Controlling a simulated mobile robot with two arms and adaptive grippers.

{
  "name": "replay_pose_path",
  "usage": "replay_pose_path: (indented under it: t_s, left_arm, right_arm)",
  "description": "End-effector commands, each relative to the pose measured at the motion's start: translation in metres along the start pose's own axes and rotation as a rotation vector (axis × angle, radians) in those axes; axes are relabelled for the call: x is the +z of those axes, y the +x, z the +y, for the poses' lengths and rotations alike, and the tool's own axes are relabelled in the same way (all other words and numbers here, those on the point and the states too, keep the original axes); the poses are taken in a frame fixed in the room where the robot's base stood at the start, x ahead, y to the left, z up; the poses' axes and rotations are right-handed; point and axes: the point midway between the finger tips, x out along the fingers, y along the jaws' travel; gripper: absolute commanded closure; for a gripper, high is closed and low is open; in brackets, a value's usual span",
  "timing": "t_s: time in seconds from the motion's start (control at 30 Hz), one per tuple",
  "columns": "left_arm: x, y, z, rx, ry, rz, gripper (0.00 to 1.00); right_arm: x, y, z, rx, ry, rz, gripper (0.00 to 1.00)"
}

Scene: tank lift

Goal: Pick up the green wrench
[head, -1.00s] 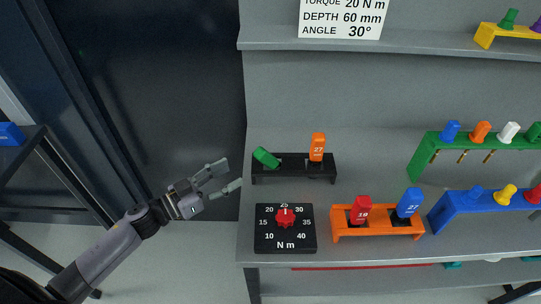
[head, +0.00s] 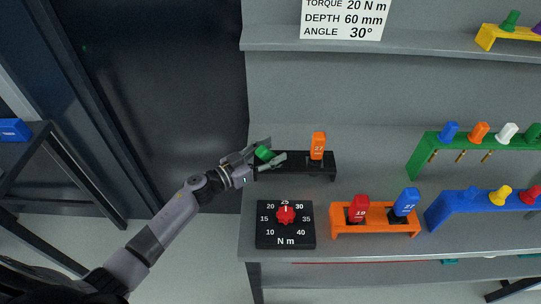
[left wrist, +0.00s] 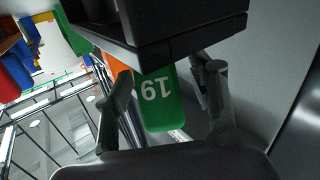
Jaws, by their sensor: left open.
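The green wrench (head: 263,152) stands tilted at the left end of the black rack (head: 294,161) on the bench. My left gripper (head: 272,152) is open, with one finger on each side of the handle. I cannot tell whether the fingers touch it. In the left wrist view the black rack (left wrist: 180,28) fills the top, close to the fingers. My right gripper is not in view.
An orange tool marked 27 (head: 318,146) stands at the rack's right end. A dial box (head: 285,238) is in front. An orange rack (head: 375,231) holds red and blue tools. A blue rack (head: 452,210) and a green rack (head: 424,152) stand at right. A shelf runs above.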

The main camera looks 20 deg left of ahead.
Motion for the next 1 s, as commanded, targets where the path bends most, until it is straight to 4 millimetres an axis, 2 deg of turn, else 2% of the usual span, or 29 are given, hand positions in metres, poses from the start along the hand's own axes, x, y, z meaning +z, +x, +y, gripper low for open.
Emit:
replay_pose_path:
  t_s: [0.17,0.9,1.0]
  left_arm:
    - [0.0004,0.0001,0.0001,0.000,0.000,0.000,0.48]
    - [0.0002,-0.0003,-0.0001,0.000,0.000,0.000,0.97]
    - [0.0001,-0.0003,-0.0001,0.000,0.000,0.000,1.00]
  right_arm:
    - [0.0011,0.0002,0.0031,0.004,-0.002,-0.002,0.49]
    - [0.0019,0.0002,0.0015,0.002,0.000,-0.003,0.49]
    - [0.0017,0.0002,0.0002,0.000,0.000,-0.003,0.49]
